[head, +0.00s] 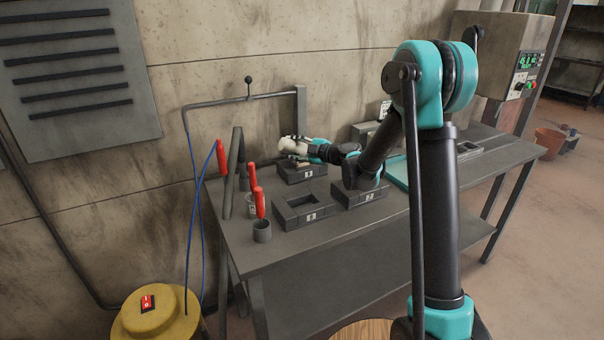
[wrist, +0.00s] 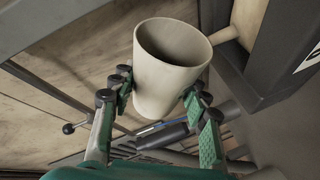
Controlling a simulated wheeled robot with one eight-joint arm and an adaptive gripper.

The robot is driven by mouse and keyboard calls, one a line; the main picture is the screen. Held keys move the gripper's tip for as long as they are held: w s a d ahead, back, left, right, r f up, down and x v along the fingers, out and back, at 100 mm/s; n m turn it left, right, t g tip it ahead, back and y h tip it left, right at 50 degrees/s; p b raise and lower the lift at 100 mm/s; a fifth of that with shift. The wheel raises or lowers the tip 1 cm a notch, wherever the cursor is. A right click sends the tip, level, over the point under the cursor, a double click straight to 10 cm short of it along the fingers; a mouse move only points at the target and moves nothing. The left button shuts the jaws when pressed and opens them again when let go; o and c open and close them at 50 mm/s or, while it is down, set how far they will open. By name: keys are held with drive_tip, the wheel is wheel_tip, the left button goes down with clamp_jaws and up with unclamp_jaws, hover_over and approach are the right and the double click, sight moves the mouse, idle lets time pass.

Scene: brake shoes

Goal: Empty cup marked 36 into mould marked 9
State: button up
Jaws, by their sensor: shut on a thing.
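My gripper (wrist: 160,95) is shut on a plain off-white cup (wrist: 165,75), one finger on each side. In the head view the cup (head: 292,146) is tipped far over to the left, above the rearmost dark mould (head: 302,175). The wrist view looks partly into the cup's dark mouth; no contents show there. Beyond its rim, pale beige material (wrist: 232,34) shows beside a dark block (wrist: 268,55) with a white label. I cannot tell whether it is falling or lying. No 36 shows on the cup, and the mould's mark is too small to read surely.
Two more moulds, one front left (head: 312,213) and one front right (head: 352,194), stand on the grey table (head: 300,242). Red-handled tools (head: 259,203) and small pots (head: 262,232) stand at the left edge. A bent pipe (head: 225,103) rises behind.

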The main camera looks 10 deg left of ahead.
drive_tip(key=shift+w+d+r+m+y+p, duration=0.2)
drive_tip(key=shift+d+m+y+p, duration=0.1)
drive_tip(key=shift+m+y, duration=0.15)
idle(0.7)
